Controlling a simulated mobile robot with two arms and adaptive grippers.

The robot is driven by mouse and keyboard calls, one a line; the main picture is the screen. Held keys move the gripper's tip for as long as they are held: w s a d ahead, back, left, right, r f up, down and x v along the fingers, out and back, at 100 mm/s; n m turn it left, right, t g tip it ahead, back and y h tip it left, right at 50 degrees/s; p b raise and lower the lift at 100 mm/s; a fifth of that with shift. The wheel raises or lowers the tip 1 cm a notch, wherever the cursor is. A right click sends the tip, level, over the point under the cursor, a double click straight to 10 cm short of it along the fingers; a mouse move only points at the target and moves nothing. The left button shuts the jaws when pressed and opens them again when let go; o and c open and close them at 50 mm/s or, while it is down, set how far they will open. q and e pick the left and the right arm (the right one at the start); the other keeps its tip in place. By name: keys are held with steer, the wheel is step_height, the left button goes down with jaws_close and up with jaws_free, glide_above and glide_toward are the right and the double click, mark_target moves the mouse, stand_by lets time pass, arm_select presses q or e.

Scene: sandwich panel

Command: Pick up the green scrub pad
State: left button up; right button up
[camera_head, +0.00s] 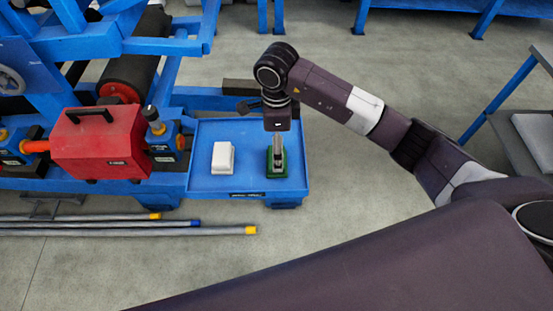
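The green scrub pad (284,171) lies on the right part of a blue tray (246,132). A white pad-like block (223,157) lies to its left on the same tray. My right arm reaches in from the right, and its gripper (277,168) points down at the green pad. The gripper's narrow grey end covers the pad's middle, so only green edges show. I cannot tell whether the fingers touch or grip the pad. My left gripper is out of view.
A red box (100,143) with a black handle sits on the blue machine left of the tray. Several grey rods (120,224) lie on the floor below. A blue-framed table (508,118) stands at the right. The floor between is clear.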

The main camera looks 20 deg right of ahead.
mark_target(270, 174)
step_height(270, 174, down, 5)
steer(key=shift+w+f+p, duration=0.15)
steer(key=shift+f+p, duration=0.05)
steer(key=shift+p, duration=0.95)
steer(key=shift+f, duration=0.55)
steer(key=c, duration=1.5)
